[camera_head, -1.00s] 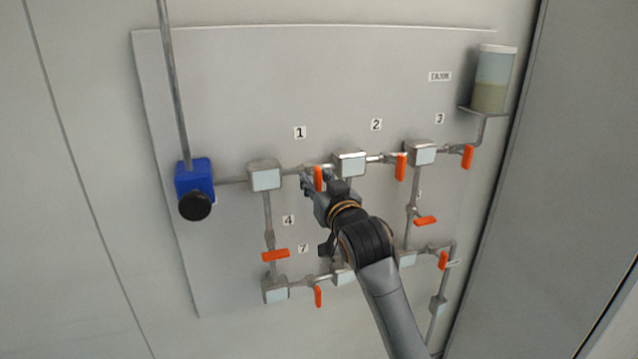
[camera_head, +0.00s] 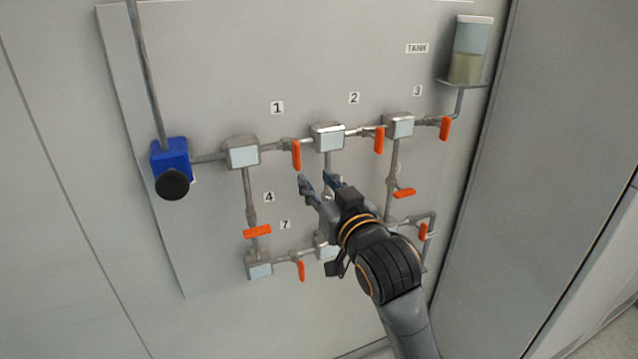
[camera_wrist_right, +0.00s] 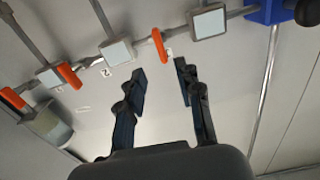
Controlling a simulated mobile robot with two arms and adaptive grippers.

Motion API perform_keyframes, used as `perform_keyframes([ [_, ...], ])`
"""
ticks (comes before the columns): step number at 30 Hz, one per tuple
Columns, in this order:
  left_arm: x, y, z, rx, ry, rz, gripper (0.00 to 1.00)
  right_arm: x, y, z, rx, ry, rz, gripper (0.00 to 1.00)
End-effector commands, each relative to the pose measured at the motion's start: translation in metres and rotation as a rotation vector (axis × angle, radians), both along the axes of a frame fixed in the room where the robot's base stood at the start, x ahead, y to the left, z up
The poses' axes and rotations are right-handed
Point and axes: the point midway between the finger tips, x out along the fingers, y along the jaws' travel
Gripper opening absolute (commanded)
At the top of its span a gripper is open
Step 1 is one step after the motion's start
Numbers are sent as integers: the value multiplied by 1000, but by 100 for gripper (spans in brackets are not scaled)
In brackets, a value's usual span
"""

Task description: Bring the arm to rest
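My right gripper (camera_head: 318,184) is in front of the grey wall panel (camera_head: 190,80), just below the orange valve handle (camera_head: 296,154) near label 1. Its fingers are apart with nothing between them. In the right wrist view the open fingers (camera_wrist_right: 160,85) point at the panel, and the orange handle (camera_wrist_right: 158,45) shows beyond the tips, apart from them. My right arm comes in from the lower right and hides part of the lower pipes. My left gripper is not in view.
The panel carries pipes, grey boxes (camera_head: 242,152) and several orange handles (camera_head: 379,140). A blue block with a black knob (camera_head: 172,184) is at the left. A tank (camera_head: 467,50) sits at the upper right. A grey wall (camera_head: 560,130) stands to the right.

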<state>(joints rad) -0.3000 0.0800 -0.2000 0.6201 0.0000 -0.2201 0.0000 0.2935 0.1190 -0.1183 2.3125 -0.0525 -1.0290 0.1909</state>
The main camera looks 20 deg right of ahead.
Motion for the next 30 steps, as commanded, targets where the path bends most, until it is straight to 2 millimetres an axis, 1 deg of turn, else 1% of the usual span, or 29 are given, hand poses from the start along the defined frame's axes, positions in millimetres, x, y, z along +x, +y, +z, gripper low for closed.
perform_keyframes([
  [11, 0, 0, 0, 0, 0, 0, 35, 1, 0, -1, 0, 2, 0, 35],
  [14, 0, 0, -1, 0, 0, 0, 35, 7, 0, -15, -4, 28, 0, 35],
  [16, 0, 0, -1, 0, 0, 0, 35, 17, 1, -41, -12, 74, 1, 35],
  [17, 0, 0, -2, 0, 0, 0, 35, 22, 1, -56, -15, 100, 2, 35],
  [20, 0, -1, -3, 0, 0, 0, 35, 39, 2, -123, -32, 207, 5, 35],
  [21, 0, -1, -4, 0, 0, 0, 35, 43, 2, -154, -39, 256, 7, 35],
  [23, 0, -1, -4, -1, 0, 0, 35, 47, 3, -201, -51, 325, 11, 35],
  [24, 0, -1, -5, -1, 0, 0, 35, 47, 3, -231, -59, 370, 14, 35],
  [26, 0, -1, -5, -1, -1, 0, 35, 43, 3, -277, -69, 436, 19, 35],
  [27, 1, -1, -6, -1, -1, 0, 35, 38, 3, -308, -76, 481, 23, 35],
  [29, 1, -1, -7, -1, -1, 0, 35, 28, 2, -353, -86, 545, 28, 35],
  [30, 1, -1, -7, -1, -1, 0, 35, 20, 2, -383, -93, 589, 32, 35],
])
